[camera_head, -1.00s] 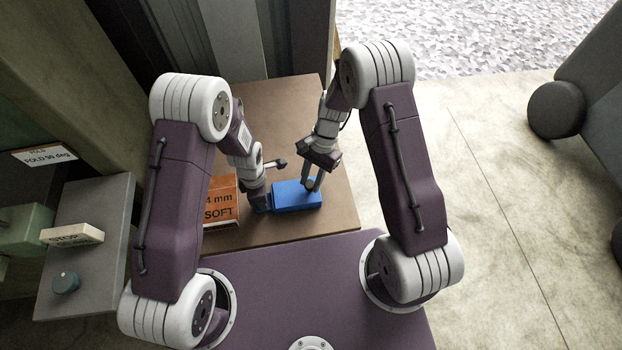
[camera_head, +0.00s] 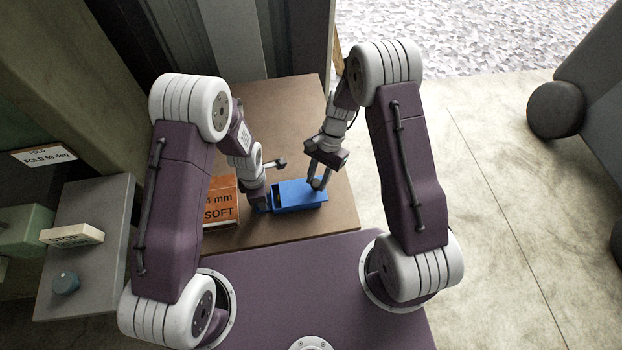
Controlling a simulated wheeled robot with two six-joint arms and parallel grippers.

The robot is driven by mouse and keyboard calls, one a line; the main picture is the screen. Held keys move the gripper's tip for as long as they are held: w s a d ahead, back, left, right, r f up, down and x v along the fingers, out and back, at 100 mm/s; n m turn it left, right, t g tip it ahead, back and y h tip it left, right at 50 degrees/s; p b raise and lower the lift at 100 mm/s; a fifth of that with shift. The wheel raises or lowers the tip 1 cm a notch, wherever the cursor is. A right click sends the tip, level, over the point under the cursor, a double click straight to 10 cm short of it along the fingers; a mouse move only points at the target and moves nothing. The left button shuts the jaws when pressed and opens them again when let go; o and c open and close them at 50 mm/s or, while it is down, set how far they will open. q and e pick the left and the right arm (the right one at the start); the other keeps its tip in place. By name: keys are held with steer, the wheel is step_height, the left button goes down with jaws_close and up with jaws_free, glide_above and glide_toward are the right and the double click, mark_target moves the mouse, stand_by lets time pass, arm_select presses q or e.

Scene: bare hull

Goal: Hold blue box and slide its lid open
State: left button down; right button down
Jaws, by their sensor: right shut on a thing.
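The blue box (camera_head: 297,208) lies on the brown table top. Its blue lid (camera_head: 300,186) is slid part way to the right, and a dark opening shows at the box's left end. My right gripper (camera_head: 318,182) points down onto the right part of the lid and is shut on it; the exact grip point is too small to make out. My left gripper (camera_head: 263,205) is low at the left end of the box, around or against it. Its fingertips are mostly hidden, so I cannot tell its opening.
An orange box (camera_head: 222,205) marked "4 mm SOFT" stands just left of my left gripper. The brown table (camera_head: 295,110) is clear behind the blue box. A grey unit (camera_head: 95,250) with a teal knob and a stop label is at the left.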

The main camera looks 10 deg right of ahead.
steer(key=d, duration=0.9)
steer(key=shift+d, duration=0.25)
steer(key=c, duration=1.1)
jaws_free()
steer(key=shift+r, duration=0.1)
steer(key=v, duration=1.1)
steer(key=shift+w+d+r, duration=0.1)
steer(key=shift+r, duration=0.25)
